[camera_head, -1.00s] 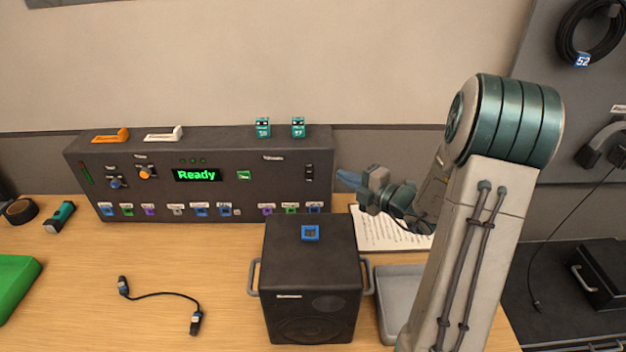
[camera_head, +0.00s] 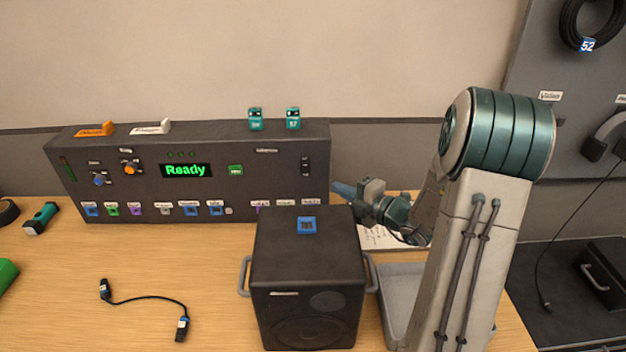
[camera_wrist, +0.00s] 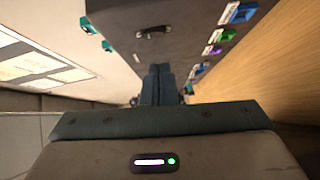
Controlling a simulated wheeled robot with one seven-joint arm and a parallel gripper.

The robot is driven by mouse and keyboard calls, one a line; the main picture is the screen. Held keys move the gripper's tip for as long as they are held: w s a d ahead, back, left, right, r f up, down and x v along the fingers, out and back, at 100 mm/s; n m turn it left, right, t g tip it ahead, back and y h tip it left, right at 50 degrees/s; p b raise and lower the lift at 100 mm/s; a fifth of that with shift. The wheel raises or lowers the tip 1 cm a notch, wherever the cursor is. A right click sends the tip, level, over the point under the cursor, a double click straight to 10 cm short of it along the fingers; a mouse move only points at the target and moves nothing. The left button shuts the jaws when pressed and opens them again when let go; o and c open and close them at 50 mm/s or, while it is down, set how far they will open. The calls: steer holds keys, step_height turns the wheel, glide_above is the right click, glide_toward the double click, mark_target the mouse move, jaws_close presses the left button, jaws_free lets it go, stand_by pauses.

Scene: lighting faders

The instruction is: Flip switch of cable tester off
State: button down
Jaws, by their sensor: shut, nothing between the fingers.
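The cable tester (camera_head: 110,190) is a long dark box against the wall, with a green "Ready" display, knobs and a row of coloured sockets. A small black switch (camera_head: 305,166) sits at the right end of its front panel; in the wrist view a dark switch (camera_wrist: 152,33) shows beyond the fingers. My gripper (camera_head: 340,190) is shut and empty, at the right end of the tester and below the switch's height. In the wrist view its closed blue-grey fingers (camera_wrist: 158,72) point towards the panel. I cannot tell whether they touch it, nor the switch's position.
A black speaker-like box (camera_head: 305,260) with side handles stands in front of the tester's right part. A grey tray (camera_head: 400,285) and papers (camera_head: 378,238) lie beside my arm. A short cable (camera_head: 145,299) lies on the open wooden table at left.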

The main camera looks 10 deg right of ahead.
mark_target(302, 171)
steer(key=p+x, duration=0.1)
steer(key=x, duration=0.9)
steer(key=shift+d, duration=0.1)
